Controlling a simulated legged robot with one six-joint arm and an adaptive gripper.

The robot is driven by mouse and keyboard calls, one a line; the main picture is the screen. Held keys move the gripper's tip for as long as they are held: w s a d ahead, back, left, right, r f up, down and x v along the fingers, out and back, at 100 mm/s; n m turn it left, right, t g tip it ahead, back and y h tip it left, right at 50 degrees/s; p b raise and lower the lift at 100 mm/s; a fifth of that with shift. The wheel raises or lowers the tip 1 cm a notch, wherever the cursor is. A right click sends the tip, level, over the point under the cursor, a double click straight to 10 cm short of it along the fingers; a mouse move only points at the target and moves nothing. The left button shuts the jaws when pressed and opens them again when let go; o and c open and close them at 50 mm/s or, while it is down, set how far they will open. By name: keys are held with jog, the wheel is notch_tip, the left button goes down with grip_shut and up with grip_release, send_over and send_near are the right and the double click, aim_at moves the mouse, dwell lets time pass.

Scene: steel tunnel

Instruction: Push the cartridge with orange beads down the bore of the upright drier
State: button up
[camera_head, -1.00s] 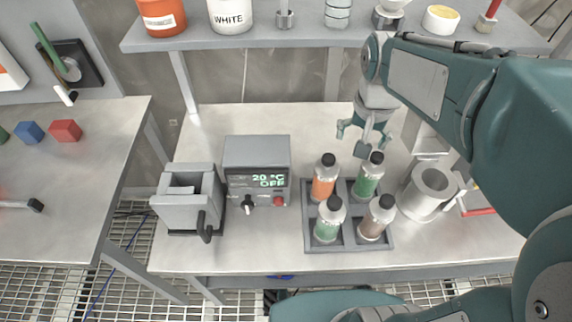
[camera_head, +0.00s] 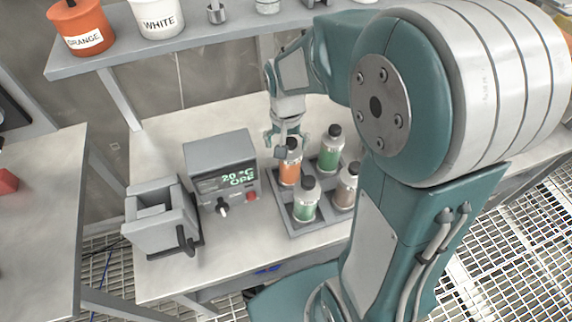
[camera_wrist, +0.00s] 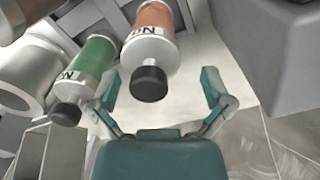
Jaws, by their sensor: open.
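The cartridge with orange beads (camera_head: 289,174) stands upright in the back left slot of a grey rack (camera_head: 312,224). Its black cap and orange body (camera_wrist: 155,24) lie between and ahead of my fingers in the wrist view. My gripper (camera_head: 285,140) is open at the top of this cartridge, overlapping it in the head view. The wrist view shows the open fingers (camera_wrist: 160,82) on either side of the cap, with no clear contact. A grey hollow cylinder (camera_wrist: 18,80), which looks like the upright drier, is at the left of the wrist view; my arm hides it in the head view.
Two cartridges with green beads (camera_head: 329,155) (camera_head: 306,204) and a brown one (camera_head: 346,188) fill the other slots. A grey open-topped block (camera_head: 160,222) with a black handle is further left. A shelf (camera_head: 110,57) overhangs the back.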

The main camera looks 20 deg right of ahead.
aim_at(289, 153)
jog(key=shift+d+f, duration=0.2)
jog(key=shift+f, duration=0.4)
jog(key=shift+d+f, duration=0.15)
jog(key=shift+f, duration=0.45)
jog(key=shift+s+d+f, duration=0.2)
jog(key=shift+d+f, duration=0.1)
jog(key=shift+d, duration=0.1)
jog(key=shift+s+a, duration=0.1)
jog(key=shift+a, duration=0.2)
jog(key=c, duration=0.9)
jog(key=shift+a+f, duration=0.1)
jog(key=shift+a, duration=0.05)
jog(key=shift+c, duration=1.3)
jog(key=shift+w, duration=0.2)
